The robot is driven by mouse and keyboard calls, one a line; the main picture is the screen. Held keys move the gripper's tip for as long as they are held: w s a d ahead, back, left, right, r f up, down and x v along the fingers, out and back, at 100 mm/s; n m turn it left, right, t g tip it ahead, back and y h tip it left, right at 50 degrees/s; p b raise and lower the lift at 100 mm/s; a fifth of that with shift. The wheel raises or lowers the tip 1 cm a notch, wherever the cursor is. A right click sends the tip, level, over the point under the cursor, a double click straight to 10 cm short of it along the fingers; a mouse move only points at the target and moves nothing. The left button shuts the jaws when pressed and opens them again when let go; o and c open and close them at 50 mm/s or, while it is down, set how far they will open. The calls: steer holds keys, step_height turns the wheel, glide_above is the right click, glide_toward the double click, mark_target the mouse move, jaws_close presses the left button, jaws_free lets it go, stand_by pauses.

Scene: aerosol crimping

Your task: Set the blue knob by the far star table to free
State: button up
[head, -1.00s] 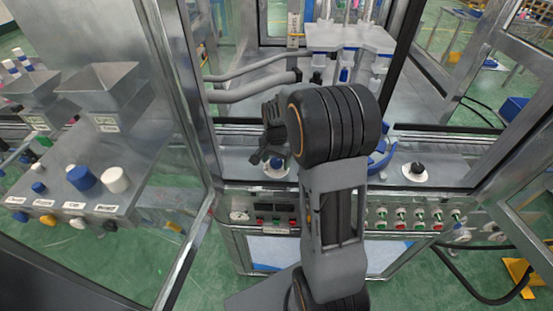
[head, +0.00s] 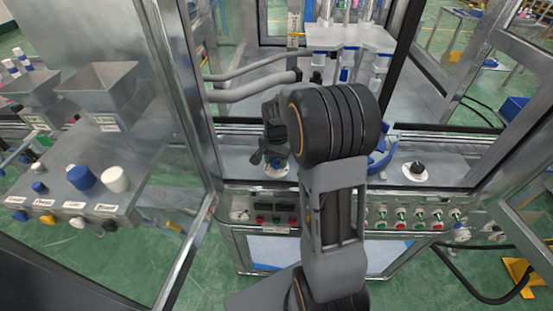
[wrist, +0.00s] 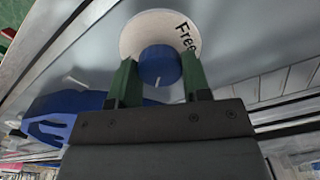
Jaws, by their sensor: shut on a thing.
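The blue knob (wrist: 160,66) sits on a round white dial plate (wrist: 137,32) in the wrist view, with the word "Free" printed on the plate's right side. A short pale mark on the knob points towards the gripper, away from that word. My gripper (wrist: 160,80) has its two green fingers on either side of the knob and is shut on it. In the head view, my gripper (head: 268,157) is at the machine's front ledge, and part of the knob (head: 279,163) shows beside it. A blue star table (head: 380,160) is partly hidden behind my arm.
A black knob (head: 417,168) on a white dial sits to the right on the same ledge. Buttons and switches (head: 410,216) line the front panel below. A metal frame post (head: 190,110) stands to the left, before a side console with a large blue cap (head: 81,177).

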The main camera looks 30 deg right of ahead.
mark_target(276, 161)
steer(key=n, duration=0.4)
steer(key=shift+b, duration=0.35)
steer(key=n, duration=0.4)
steer(key=shift+n+b, duration=0.3)
steer(key=shift+n, duration=0.1)
steer(key=n, duration=0.4)
steer(key=shift+n+b, duration=0.35)
steer(key=shift+n, duration=2.05)
steer(key=o, duration=0.9)
steer(key=shift+r, duration=0.1)
step_height(276, 161, up, 14)
steer(key=shift+f, duration=0.2)
